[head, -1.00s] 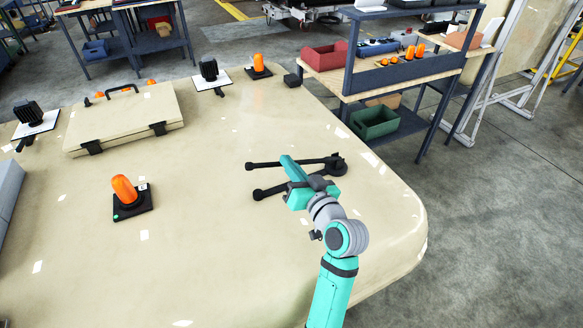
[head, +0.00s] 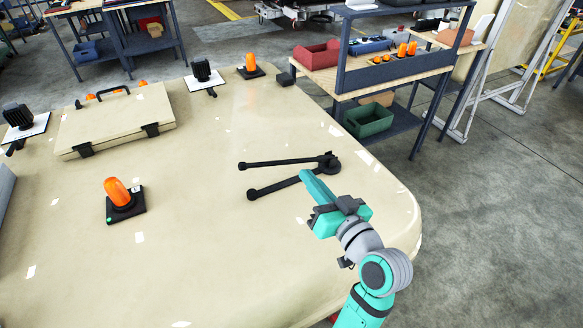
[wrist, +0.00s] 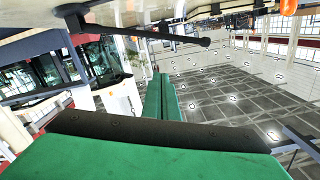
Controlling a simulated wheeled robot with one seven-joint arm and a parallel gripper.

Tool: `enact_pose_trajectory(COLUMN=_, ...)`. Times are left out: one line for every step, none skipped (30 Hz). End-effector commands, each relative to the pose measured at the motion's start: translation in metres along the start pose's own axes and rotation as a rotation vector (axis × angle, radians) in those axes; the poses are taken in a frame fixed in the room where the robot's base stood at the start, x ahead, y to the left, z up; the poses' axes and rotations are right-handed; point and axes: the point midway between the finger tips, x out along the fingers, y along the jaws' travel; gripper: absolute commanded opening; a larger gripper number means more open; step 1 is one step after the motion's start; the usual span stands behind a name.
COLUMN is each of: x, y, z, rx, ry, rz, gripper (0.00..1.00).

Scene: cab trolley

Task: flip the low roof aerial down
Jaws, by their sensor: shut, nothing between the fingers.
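The roof aerial (head: 285,163) shows in the head view as a thin black rod with a knob at its left end, joined to a round black base (head: 330,164) at the right. A second black rod (head: 288,184) spreads below it from the same base; I cannot tell if it is a reflection. A black rod with a knobbed end (wrist: 150,32) crosses the upper left of the wrist view. My gripper (head: 304,173) is shut and empty. Its fingertips (wrist: 161,78) lie close beside the lower rod in the picture; contact cannot be told.
The glossy cream roof (head: 215,250) is clear around the aerial. An orange beacon (head: 118,193) stands at left, a hatch (head: 115,115) and lamps (head: 201,72) behind. A workbench (head: 400,75) with a green bin (head: 368,120) stands beyond the roof's right edge.

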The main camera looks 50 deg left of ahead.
Motion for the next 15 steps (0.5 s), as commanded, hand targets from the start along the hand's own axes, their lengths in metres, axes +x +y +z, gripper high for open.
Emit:
enact_pose_trajectory(x=0.002, y=-0.002, z=-0.001, rx=-0.01, ry=-0.002, rz=-0.004, gripper=0.0)
enact_pose_trajectory(x=0.002, y=-0.002, z=-0.001, rx=-0.015, ry=-0.003, rz=-0.005, gripper=0.0)
enact_pose_trajectory(x=0.003, y=-0.002, z=-0.002, rx=-0.021, ry=-0.003, rz=-0.005, gripper=0.0)
enact_pose_trajectory(x=0.003, y=-0.002, z=-0.002, rx=-0.024, ry=-0.003, rz=-0.005, gripper=0.0)
enact_pose_trajectory(x=0.003, y=-0.002, z=-0.003, rx=-0.026, ry=-0.003, rz=-0.004, gripper=0.0)
enact_pose_trajectory(x=0.004, y=-0.002, z=-0.003, rx=-0.028, ry=-0.003, rz=-0.005, gripper=0.0)
enact_pose_trajectory(x=0.006, y=-0.002, z=-0.003, rx=-0.029, ry=-0.003, rz=-0.005, gripper=0.0)
enact_pose_trajectory(x=0.007, y=-0.002, z=-0.003, rx=-0.03, ry=-0.003, rz=-0.005, gripper=0.0)
enact_pose_trajectory(x=0.011, y=-0.002, z=-0.003, rx=-0.03, ry=-0.003, rz=-0.005, gripper=0.0)
enact_pose_trajectory(x=0.014, y=-0.002, z=-0.003, rx=-0.03, ry=-0.003, rz=-0.005, gripper=0.0)
enact_pose_trajectory(x=0.018, y=-0.002, z=-0.004, rx=-0.03, ry=-0.003, rz=-0.005, gripper=0.0)
enact_pose_trajectory(x=0.024, y=-0.002, z=-0.004, rx=-0.03, ry=-0.003, rz=-0.006, gripper=0.0)
enact_pose_trajectory(x=0.028, y=-0.002, z=-0.003, rx=-0.03, ry=-0.004, rz=-0.007, gripper=0.0)
enact_pose_trajectory(x=0.034, y=-0.002, z=-0.003, rx=-0.03, ry=-0.004, rz=-0.006, gripper=0.0)
enact_pose_trajectory(x=0.041, y=-0.003, z=-0.003, rx=-0.03, ry=-0.004, rz=-0.007, gripper=0.0)
